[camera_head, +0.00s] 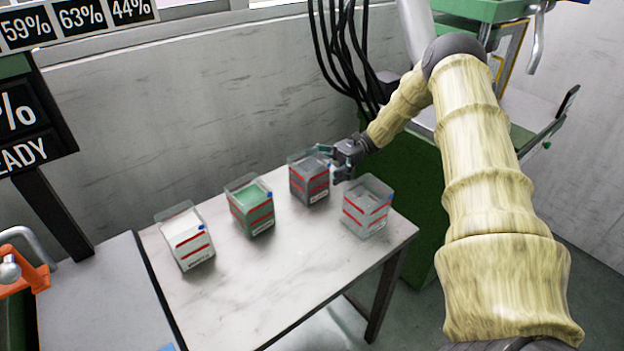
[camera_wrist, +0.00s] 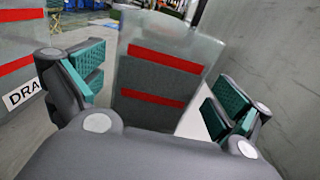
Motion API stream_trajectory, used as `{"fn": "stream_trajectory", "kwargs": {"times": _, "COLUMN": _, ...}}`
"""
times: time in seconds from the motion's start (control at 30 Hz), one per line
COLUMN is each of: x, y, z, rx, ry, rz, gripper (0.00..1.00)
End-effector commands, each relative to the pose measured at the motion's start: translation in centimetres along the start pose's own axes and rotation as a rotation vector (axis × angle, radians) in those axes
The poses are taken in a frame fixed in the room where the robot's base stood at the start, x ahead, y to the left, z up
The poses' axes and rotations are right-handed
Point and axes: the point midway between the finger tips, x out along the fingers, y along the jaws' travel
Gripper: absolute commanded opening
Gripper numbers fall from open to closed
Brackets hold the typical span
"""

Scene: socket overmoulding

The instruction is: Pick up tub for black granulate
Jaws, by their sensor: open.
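The tub with dark grey-black granulate (camera_head: 309,187) stands upright at the back of the white table, a clear box with red stripes. In the wrist view this tub (camera_wrist: 160,80) stands ahead between my fingers, one on each side of it. My gripper (camera_head: 333,163) is open at the tub's right side in the head view. In the wrist view my gripper's teal-padded fingers (camera_wrist: 158,95) are spread wide. I cannot tell whether either pad touches the tub. The tub's lower part is hidden behind my gripper in the wrist view.
A clear, seemingly empty tub (camera_head: 366,212) stands close by on the right; a tub marked "DRA" (camera_wrist: 18,60) fills the wrist view's left edge. A green-filled tub (camera_head: 250,208) and a white-filled tub (camera_head: 187,240) stand to the left. The table's front (camera_head: 270,290) is clear.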

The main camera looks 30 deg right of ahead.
Motion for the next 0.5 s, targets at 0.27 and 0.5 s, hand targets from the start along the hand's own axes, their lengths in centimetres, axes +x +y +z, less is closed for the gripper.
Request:
{"fn": "stream_trajectory", "kwargs": {"times": 0.27, "x": 3.6, "y": 0.1, "z": 0.1, "rx": 0.002, "ry": 0.0, "rz": 0.0, "gripper": 1.0}}
{"fn": "stream_trajectory", "kwargs": {"times": 0.5, "x": 4.7, "y": 0.1, "z": 0.0, "rx": 0.001, "ry": 0.0, "rz": -0.002, "gripper": 1.0}}
